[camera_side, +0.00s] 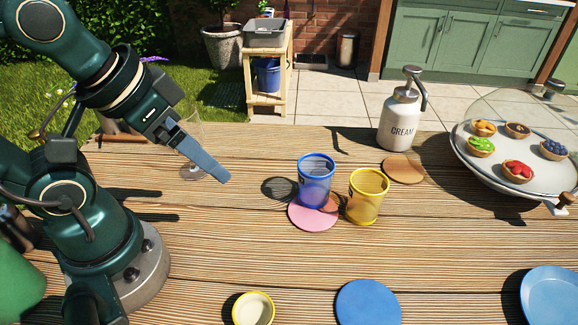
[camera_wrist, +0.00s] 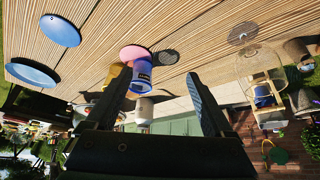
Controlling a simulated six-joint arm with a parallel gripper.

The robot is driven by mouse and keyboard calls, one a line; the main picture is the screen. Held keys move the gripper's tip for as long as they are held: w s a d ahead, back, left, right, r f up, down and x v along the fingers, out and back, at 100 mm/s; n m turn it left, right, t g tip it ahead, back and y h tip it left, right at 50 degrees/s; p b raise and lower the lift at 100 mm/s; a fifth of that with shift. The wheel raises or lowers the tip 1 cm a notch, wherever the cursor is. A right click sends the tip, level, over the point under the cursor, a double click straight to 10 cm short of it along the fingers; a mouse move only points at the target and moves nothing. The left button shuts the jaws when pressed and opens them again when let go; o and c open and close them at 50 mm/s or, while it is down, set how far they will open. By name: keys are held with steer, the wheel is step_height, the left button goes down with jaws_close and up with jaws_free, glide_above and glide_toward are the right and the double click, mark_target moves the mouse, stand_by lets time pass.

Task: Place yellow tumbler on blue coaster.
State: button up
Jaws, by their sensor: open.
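The yellow tumbler (camera_side: 366,197) stands upright on the wooden table, right of the blue tumbler (camera_side: 316,182). In the wrist view the yellow tumbler (camera_wrist: 114,74) is partly hidden behind one finger. The blue coaster (camera_side: 368,304) lies bare at the front of the table; it also shows at the upper left of the wrist view (camera_wrist: 60,30). My gripper (camera_side: 221,177) is left of the tumblers, above the table and apart from both. In the wrist view its fingers (camera_wrist: 158,80) are spread with nothing held between them.
The blue tumbler stands on a pink coaster (camera_side: 313,219). A yellow-rimmed bowl (camera_side: 254,309) and blue plate (camera_side: 552,298) flank the blue coaster. A cream dispenser (camera_side: 400,120), brown coaster (camera_side: 403,169) and tart stand (camera_side: 466,166) are behind. A clear glass (camera_side: 193,173) stands near my gripper.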

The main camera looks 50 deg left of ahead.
steer(key=w+d+f+t+h, duration=0.2)
steer(key=w+d+h, duration=0.1)
steer(key=w+d, duration=0.65)
steer(key=t+y, duration=0.3)
steer(key=t, duration=0.2)
glide_toward(375, 187)
steer(key=shift+s+d+n, duration=0.15)
steer(key=shift+s, duration=0.35)
steer(key=shift+s+d+n, duration=0.15)
steer(key=shift+s, duration=0.4)
steer(key=shift+a+t, duration=0.2)
steer(key=shift+t, duration=0.2)
steer(key=shift+x, duration=6)
steer(key=shift+c, duration=0.4)
